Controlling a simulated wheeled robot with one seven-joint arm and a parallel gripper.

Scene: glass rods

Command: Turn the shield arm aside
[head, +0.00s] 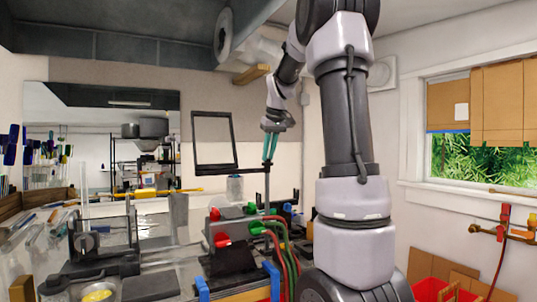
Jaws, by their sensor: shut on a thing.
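The shield (233,142) is a dark, upright rectangular frame with a clear pane, left of centre in the head view. The shield arm (252,170) is a thin dark bar running from the frame's lower right corner to an upright post (267,188). My gripper (268,158) points down with teal fingers close together at the top of this post, shut on the shield arm. The exact contact is small and hard to make out.
A torch with red and green knobs (222,241) and hoses stands below the shield on the cluttered bench. A glass jar (235,188) sits behind it. Glass rods and tools lie at the left. A window (480,165) is at the right.

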